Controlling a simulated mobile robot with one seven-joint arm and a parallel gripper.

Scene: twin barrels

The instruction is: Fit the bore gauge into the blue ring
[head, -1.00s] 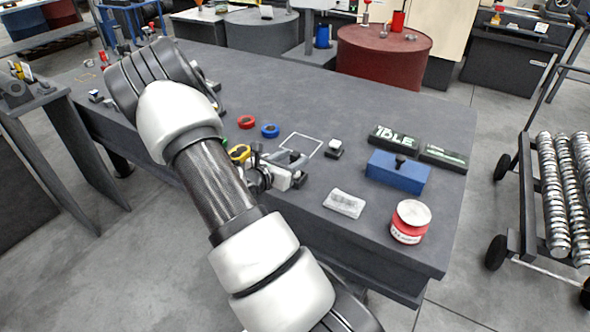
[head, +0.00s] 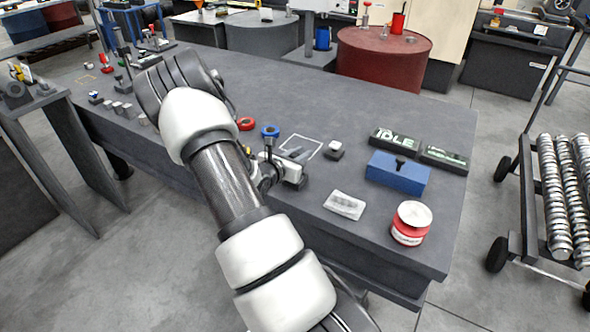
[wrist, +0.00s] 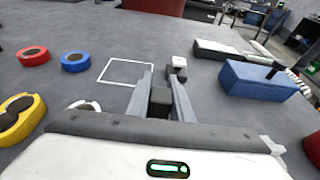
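The blue ring (head: 270,131) lies flat on the grey bench, right of a red ring (head: 246,124). In the wrist view the blue ring (wrist: 76,61) is left of my gripper (wrist: 160,76). A small dark block with a pale top (head: 334,148) stands beyond my fingertips, clear of them; it also shows in the wrist view (wrist: 178,65). I cannot tell whether it is the bore gauge. My gripper's fingers are apart, with a dark block between them. Whether that block is held or part of my gripper is unclear. Nothing visible sits in the blue ring.
A white square outline (wrist: 125,71) is marked on the bench left of my fingers. A yellow part (wrist: 18,118) lies at the left. A blue block (head: 398,172), a dark IDLE sign (head: 394,139), a pale pad (head: 344,204) and a red tin (head: 410,224) stand right. The back middle is clear.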

